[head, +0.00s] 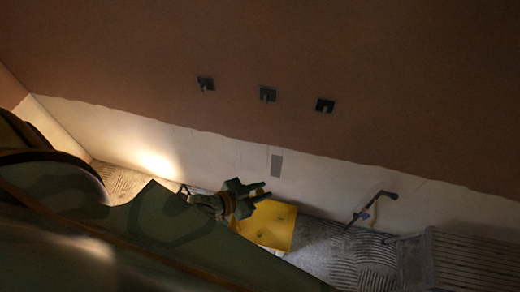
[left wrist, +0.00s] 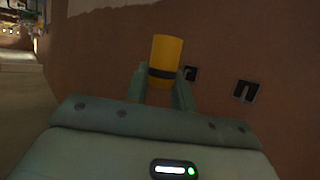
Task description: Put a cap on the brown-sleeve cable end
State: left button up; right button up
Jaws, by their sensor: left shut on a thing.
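My left gripper (head: 262,191) is in front of the pale lower wall, below the boxes. In the left wrist view, its fingers (left wrist: 160,92) are shut on a yellow cylindrical cap (left wrist: 167,52) with a dark band. Three dark wall boxes sit in a row on the brown wall: a left box (head: 206,84), a middle box (head: 268,94) and a right box (head: 325,105). Each has a short pale cable end; the sleeve colours are too small to tell. Two boxes show in the left wrist view (left wrist: 190,73) (left wrist: 246,91), apart from the cap. My right gripper is out of view.
A yellow flat-sided thing (head: 272,226) lies on the floor behind my gripper. A dark long-handled tool (head: 372,205) leans near the wall. A slatted wooden thing (head: 470,262) is at the lower right. The wall around the boxes is clear.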

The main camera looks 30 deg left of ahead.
aim_at(260, 191)
pick_arm(q)
notch_tip(260, 191, up, 17)
dwell(1.4)
jog(key=shift+w, duration=0.1)
dwell(0.9)
